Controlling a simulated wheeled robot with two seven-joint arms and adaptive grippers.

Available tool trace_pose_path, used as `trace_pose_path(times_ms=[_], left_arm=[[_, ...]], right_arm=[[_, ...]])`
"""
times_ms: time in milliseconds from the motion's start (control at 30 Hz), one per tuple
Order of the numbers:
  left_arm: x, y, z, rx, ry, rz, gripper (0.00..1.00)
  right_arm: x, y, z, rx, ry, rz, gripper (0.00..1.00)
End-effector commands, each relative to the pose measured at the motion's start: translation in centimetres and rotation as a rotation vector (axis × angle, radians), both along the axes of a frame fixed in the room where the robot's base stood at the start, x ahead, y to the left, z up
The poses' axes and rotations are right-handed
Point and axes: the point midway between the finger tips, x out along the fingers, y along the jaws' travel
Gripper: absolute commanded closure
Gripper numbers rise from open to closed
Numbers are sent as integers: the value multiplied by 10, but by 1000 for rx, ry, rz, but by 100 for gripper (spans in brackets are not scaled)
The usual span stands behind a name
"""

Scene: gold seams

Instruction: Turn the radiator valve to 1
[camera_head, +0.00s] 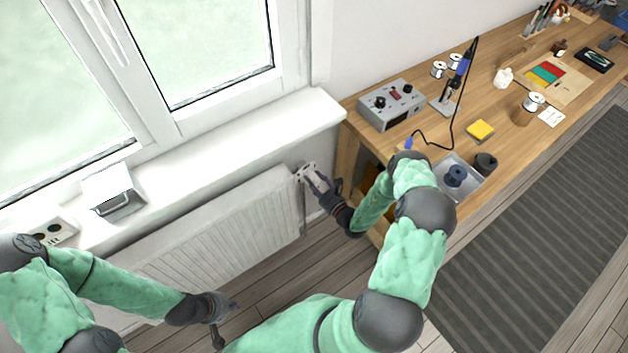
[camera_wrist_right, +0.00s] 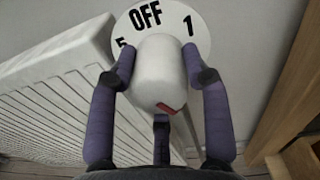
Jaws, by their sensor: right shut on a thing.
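The white radiator valve knob (camera_wrist_right: 160,75) is in the right wrist view, in front of a round white dial plate (camera_wrist_right: 146,16) marked OFF at the top, 5 at left and 1 at right. A red mark (camera_wrist_right: 167,109) shows at the near lower right of the knob. My right gripper (camera_wrist_right: 164,62) is shut on the knob, with a finger on each side. In the head view my right gripper (camera_head: 318,180) is at the right end of the radiator (camera_head: 215,225), and mostly hides the valve. My left gripper (camera_head: 224,318) hangs empty, low in front of the radiator; its fingers look apart.
The wooden workbench (camera_head: 480,165) stands right of the radiator, with a grey power unit (camera_head: 391,104), a soldering iron stand (camera_head: 445,105) and a grey bin (camera_head: 460,180). Floor before the radiator is open.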

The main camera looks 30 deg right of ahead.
Motion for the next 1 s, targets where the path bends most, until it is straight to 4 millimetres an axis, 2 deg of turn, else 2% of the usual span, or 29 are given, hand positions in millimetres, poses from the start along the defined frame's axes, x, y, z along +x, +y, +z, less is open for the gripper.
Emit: trace_pose_path(times_ms=[1000], left_arm=[[0, 0, 24, 0, 0, 0, 100]], right_arm=[[2, 1, 3, -964, -82, 0, 84]])
